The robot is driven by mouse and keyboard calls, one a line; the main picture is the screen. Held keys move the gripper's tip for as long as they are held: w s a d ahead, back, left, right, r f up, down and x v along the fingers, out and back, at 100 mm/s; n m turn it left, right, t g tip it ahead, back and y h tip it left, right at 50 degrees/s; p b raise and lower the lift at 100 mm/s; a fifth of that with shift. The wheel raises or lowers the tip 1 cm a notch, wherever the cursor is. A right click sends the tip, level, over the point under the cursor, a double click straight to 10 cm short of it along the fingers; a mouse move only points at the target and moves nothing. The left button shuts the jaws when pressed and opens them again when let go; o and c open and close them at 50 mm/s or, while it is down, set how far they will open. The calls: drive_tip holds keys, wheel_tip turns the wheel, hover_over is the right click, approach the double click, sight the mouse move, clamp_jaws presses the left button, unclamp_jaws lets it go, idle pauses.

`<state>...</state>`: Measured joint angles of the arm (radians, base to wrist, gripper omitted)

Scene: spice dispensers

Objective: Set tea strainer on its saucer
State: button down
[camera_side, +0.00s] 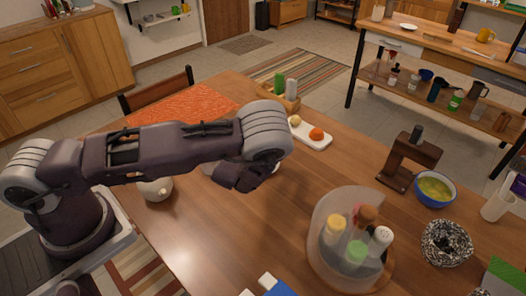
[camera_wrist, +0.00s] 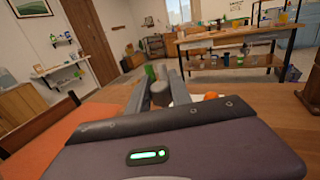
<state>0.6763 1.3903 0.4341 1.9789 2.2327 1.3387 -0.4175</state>
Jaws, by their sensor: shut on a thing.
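My gripper (camera_side: 238,180) hangs low over the middle of the wooden table in the side view, seen from behind the wrist. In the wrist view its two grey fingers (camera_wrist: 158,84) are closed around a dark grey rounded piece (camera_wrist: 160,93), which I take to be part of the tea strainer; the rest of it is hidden. In the side view the strainer is hidden by the gripper.
A white teapot (camera_side: 155,189) stands left of the gripper. A white board (camera_side: 311,133) with orange and yellow items lies behind. A clear round holder (camera_side: 318,235) with several spice dispensers stands front right. A blue bowl (camera_side: 436,190) is farther right. Table between is clear.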

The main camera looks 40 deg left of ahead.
wheel_tip(320, 180, down, 7)
drive_tip(key=shift+f, duration=0.1)
drive_tip(key=shift+f, duration=0.1)
drive_tip(key=c, duration=1.2)
unclamp_jaws()
drive_tip(key=shift+o, duration=0.2)
